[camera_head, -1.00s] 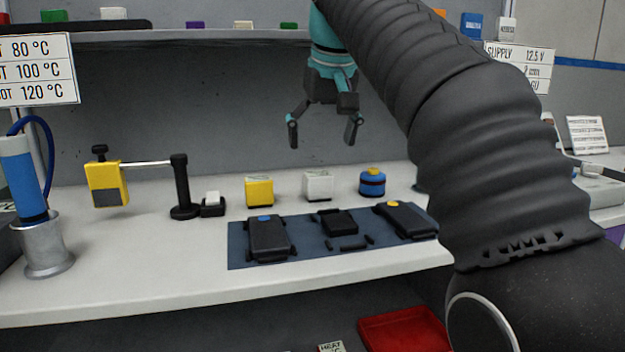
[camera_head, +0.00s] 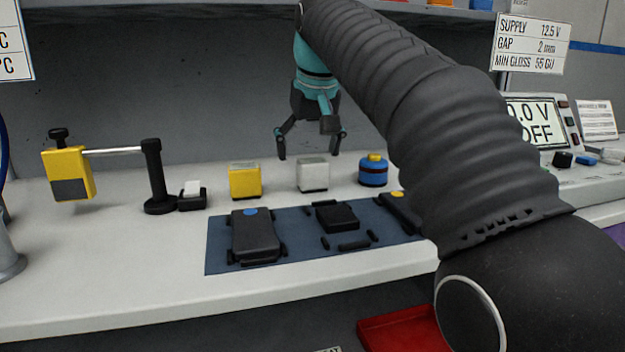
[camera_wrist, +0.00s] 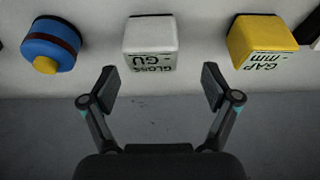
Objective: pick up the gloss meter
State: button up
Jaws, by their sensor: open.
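The gloss meter is a small white box (camera_head: 313,174) on the white bench, behind the dark blue mat. In the wrist view the white box (camera_wrist: 150,43) carries the label "GLOSS GU", seen upside down, and lies just beyond the fingertips, roughly between them. My gripper (camera_head: 311,152) is open and empty, hanging above and near the white box, with the fingers pointing down. It also shows in the wrist view (camera_wrist: 158,80). The fingers do not visibly touch the box.
A yellow "GAP mm" box (camera_head: 245,181) stands left of the white box, and a blue round device with a yellow top (camera_head: 373,172) stands right. The dark blue mat (camera_head: 290,257) holds black parts in front. A black post (camera_head: 154,172) with a yellow instrument (camera_head: 68,173) stands at left.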

aim_at(312, 160)
jog(key=f, duration=0.1)
jog(key=f+b, duration=0.1)
jog(key=w+f, duration=0.1)
jog(key=shift+w+d+f, duration=0.1)
jog(key=shift+d+f, duration=0.25)
jog(key=shift+f, duration=0.05)
jog(key=shift+w+a+f, duration=0.1)
jog(key=shift+w+f, duration=0.2)
jog(key=shift+f, duration=0.35)
jog(key=c, duration=1.4)
jog(key=shift+o, duration=0.2)
jog(key=shift+r, duration=0.1)
